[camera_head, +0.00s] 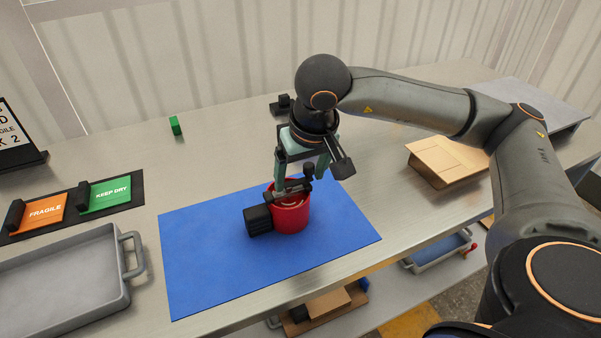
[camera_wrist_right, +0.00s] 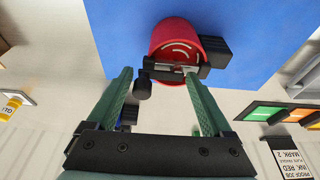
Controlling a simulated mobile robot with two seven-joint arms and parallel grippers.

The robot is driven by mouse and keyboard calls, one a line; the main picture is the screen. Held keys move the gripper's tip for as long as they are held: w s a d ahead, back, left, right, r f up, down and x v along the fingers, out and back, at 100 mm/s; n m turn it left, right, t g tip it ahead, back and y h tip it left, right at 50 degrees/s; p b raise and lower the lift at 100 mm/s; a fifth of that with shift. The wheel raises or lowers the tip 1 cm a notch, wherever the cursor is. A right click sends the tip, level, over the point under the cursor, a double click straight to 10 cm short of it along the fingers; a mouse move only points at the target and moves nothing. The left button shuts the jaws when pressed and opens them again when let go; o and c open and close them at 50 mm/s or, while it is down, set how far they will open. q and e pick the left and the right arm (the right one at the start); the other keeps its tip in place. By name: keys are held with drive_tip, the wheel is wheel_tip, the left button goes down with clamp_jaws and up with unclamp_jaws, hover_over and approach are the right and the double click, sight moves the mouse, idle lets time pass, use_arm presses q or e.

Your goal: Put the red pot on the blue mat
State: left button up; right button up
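The red pot (camera_head: 291,217) appears to stand upright on the blue mat (camera_head: 205,275), right of the mat's middle. A black block-like part (camera_head: 258,220) sticks out from its left side, and a dark bar crosses its top. My right gripper (camera_head: 300,184) is just above the pot, pointing down. In the right wrist view the green fingers of my right gripper (camera_wrist_right: 160,73) are spread apart near the rim of the red pot (camera_wrist_right: 170,36), with the dark bar by their tips. Whether they touch the pot is hard to tell. My left gripper is out of view.
A grey tray (camera_head: 127,285) stands at the left. Behind it are orange and green label cards (camera_head: 110,194) on a black holder. A small green block (camera_head: 175,125) is at the back. A cardboard box (camera_head: 445,160) lies at the right. The mat's left part is clear.

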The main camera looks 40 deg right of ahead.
drive_tip(key=shift+o, duration=1)
drive_tip(key=shift+r, duration=0.55)
drive_tip(key=p+v, duration=0.1)
drive_tip(key=v, duration=1)
drive_tip(key=shift+r, duration=0.15)
